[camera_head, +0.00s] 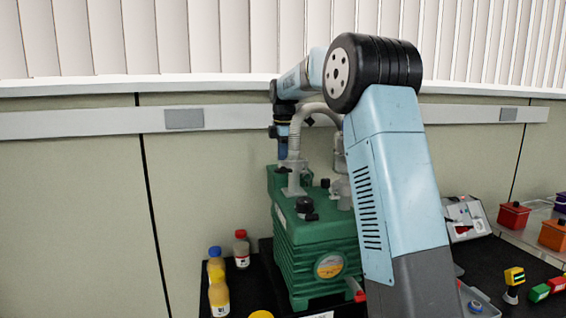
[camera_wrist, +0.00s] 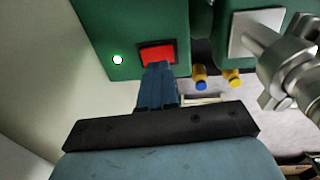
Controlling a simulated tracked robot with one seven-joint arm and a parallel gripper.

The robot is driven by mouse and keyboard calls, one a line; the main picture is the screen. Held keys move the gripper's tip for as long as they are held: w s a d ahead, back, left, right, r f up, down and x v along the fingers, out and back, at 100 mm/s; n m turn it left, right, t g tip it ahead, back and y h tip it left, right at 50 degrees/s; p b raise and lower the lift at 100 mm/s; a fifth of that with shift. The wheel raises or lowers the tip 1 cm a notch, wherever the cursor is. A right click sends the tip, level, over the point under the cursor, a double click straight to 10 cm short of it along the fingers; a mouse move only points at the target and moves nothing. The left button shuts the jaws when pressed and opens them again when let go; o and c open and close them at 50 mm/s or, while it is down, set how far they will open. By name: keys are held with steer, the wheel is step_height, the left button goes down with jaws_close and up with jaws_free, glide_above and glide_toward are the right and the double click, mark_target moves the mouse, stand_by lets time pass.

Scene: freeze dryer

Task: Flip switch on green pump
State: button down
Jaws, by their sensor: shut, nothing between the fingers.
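The green pump (camera_head: 316,242) stands on the black bench in the head view, partly hidden by my arm. In the wrist view its green housing (camera_wrist: 120,22) fills the top, with a red switch (camera_wrist: 157,52) and a lit white-green lamp (camera_wrist: 117,60) to the left of it. My gripper (camera_wrist: 157,68) is shut and empty, its blue fingertips at the lower edge of the red switch. They overlap it in the picture; I cannot tell whether they touch. In the head view my gripper (camera_head: 283,153) points down behind the pump's far end, its tips hidden.
A grey hose with metal fittings (camera_wrist: 285,62) is close on the right in the wrist view. Coloured boxes (camera_head: 513,215) and a white device (camera_head: 466,217) are at the right. The wall is close behind.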

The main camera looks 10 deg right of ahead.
step_height(320, 180, up, 12)
steer(key=s, duration=0.1)
steer(key=shift+s+f, duration=0.15)
steer(key=shift+f, duration=0.1)
steer(key=shift+d, duration=0.1)
steer(key=shift+w+r, duration=0.15)
steer(key=shift+w, duration=0.5)
steer(key=f, duration=0.4)
steer(key=w+f, duration=0.1)
steer(key=f, duration=0.9)
steer(key=shift+w, duration=0.35)
